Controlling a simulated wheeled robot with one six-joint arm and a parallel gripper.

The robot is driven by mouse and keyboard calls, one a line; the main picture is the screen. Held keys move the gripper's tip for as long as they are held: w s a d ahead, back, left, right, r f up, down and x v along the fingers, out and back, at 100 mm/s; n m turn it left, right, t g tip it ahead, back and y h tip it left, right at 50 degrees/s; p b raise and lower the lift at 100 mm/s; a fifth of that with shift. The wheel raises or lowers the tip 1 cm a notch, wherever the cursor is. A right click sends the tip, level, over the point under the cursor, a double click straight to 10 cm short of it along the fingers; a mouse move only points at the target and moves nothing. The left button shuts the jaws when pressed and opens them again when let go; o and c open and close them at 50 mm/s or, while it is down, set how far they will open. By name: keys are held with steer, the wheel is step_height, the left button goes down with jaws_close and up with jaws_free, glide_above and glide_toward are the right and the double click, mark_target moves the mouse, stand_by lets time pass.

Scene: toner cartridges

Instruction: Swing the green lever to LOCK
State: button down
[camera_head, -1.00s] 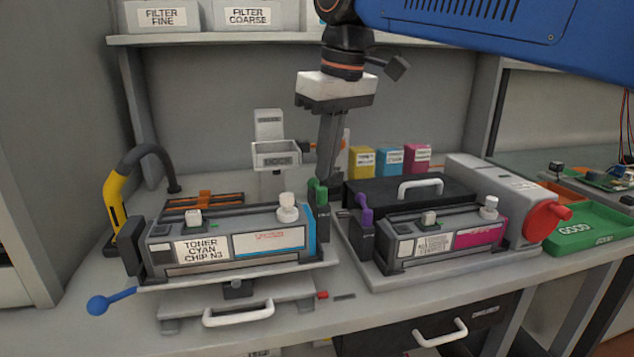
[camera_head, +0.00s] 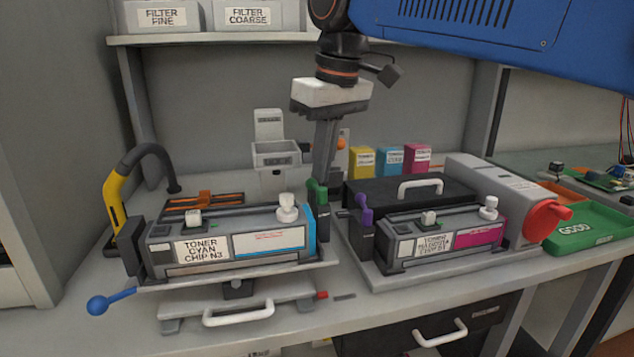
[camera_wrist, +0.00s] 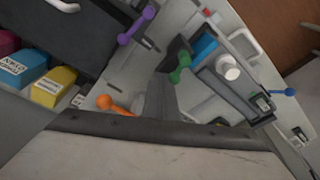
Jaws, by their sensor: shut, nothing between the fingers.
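The green lever (camera_head: 317,193) stands upright on a dark block at the right end of the cyan toner cartridge (camera_head: 230,243). Its round green knob also shows in the wrist view (camera_wrist: 181,69). My gripper (camera_head: 323,180) points down with its fingers shut and empty. The fingertips are just behind the lever in the head view, and close beside it in the wrist view; whether they touch it I cannot tell. No readable LOCK mark shows.
A purple lever (camera_head: 363,212) stands to the right beside the magenta cartridge (camera_head: 445,238). An orange knob (camera_wrist: 106,102) lies close to the fingers. A dark box with a white handle (camera_head: 420,186) is right of the gripper. A blue knob (camera_head: 97,305) sticks out front left.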

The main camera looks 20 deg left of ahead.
steer(key=shift+a, duration=0.1)
steer(key=shift+s+a, duration=0.15)
steer(key=shift+a, duration=0.1)
steer(key=shift+s+a, duration=0.2)
steer(key=shift+a, duration=0.1)
stand_by(0.6)
steer(key=shift+s+a, duration=0.35)
stand_by(0.6)
steer(key=shift+s+a, duration=0.15)
steer(key=shift+s, duration=0.05)
steer(key=shift+s+a, duration=0.35)
steer(key=shift+s, duration=0.35)
stand_by(0.6)
steer(key=shift+s, duration=0.7)
stand_by(0.6)
steer(key=shift+r, duration=0.1)
step_height(320, 180, up, 7)
stand_by(1.0)
